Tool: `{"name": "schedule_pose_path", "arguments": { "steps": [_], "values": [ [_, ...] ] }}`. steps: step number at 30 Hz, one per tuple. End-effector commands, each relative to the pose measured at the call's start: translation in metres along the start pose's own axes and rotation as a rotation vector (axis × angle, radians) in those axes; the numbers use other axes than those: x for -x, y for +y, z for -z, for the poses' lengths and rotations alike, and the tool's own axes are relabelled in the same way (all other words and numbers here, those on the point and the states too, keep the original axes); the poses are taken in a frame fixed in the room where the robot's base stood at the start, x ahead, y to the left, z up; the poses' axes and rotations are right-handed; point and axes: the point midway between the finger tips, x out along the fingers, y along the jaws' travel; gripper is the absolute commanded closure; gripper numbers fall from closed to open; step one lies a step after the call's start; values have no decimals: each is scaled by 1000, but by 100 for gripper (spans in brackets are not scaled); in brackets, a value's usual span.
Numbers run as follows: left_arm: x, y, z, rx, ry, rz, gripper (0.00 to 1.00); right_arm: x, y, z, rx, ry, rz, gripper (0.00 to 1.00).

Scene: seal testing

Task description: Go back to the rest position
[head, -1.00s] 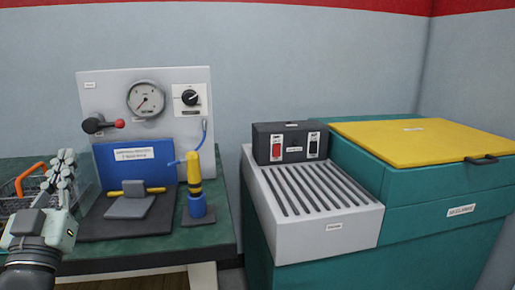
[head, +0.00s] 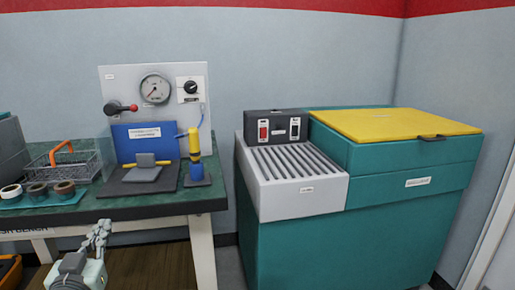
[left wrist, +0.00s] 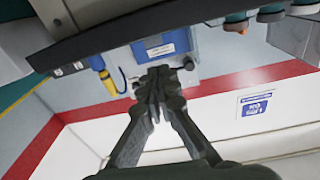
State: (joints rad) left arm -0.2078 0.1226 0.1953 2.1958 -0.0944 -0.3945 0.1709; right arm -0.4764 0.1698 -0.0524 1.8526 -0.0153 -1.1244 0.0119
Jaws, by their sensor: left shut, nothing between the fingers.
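My left gripper (head: 102,232) is low in the head view, in front of the green-topped bench (head: 150,210) and below its front edge. In the left wrist view the gripper (left wrist: 158,75) shows with its fingers together and nothing between them. The test panel (head: 180,112) with its gauge, red-handled lever and blue sign stands on the bench, apart from the gripper. My right gripper is in neither current view.
A wire basket (head: 62,164) with an orange handle and several tape rolls (head: 37,192) sit at the left of the bench. A teal cabinet (head: 340,240) with a yellow lid (head: 390,124) and a grey slatted unit (head: 290,190) stands right. Floor shows between bench and cabinet.

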Motion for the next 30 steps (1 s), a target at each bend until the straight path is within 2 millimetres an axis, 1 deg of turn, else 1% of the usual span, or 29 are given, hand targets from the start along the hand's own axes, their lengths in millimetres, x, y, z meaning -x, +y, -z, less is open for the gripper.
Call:
{"name": "schedule_pose_path", "arguments": {
  "steps": [1, 2, 3, 5, 6, 8, 9, 11, 12, 14, 15, 18, 21, 22, 25, 30],
  "values": [
    [4, 7, -38, -11, -99, -13, 100, 1, 1, 5, -1, 9, -1, 60],
    [8, 11, -60, -19, -158, -21, 100, 1, 1, 7, -1, 13, -1, 60],
    [14, 16, -89, -30, -238, -30, 100, 2, 1, 10, -1, 17, -2, 60],
    [27, 24, -133, -46, -360, -48, 100, 2, 2, 11, -1, 19, -2, 60],
    [39, 28, -162, -60, -439, -59, 100, 2, 1, 11, -1, 18, -2, 60],
    [59, 34, -202, -81, -558, -78, 100, 2, 1, 10, -1, 18, -2, 60],
    [75, 38, -229, -96, -638, -91, 100, 2, 1, 10, -1, 17, -2, 60],
    [102, 43, -267, -121, -757, -112, 100, 2, 1, 8, -1, 14, -1, 60],
    [122, 46, -290, -136, -834, -127, 100, 2, 1, 7, -1, 12, -1, 60],
    [152, 49, -322, -162, -946, -148, 100, 1, 0, 4, 0, 8, -1, 60],
    [172, 51, -339, -179, -1014, -163, 100, 1, 0, 2, 0, 4, 0, 60],
    [219, 53, -374, -215, -1162, -193, 100, 0, 0, -3, 1, -4, 1, 60],
    [253, 53, -395, -241, -1264, -215, 100, 0, -1, -6, 1, -9, 1, 60],
    [260, 53, -399, -246, -1285, -220, 100, 0, -1, -6, 1, -9, 1, 60],
    [276, 53, -407, -257, -1330, -231, 100, 0, -1, -6, 1, -9, 1, 60],
    [278, 53, -408, -259, -1336, -232, 100, 0, -1, -6, 1, -9, 1, 60]
  ]
}}
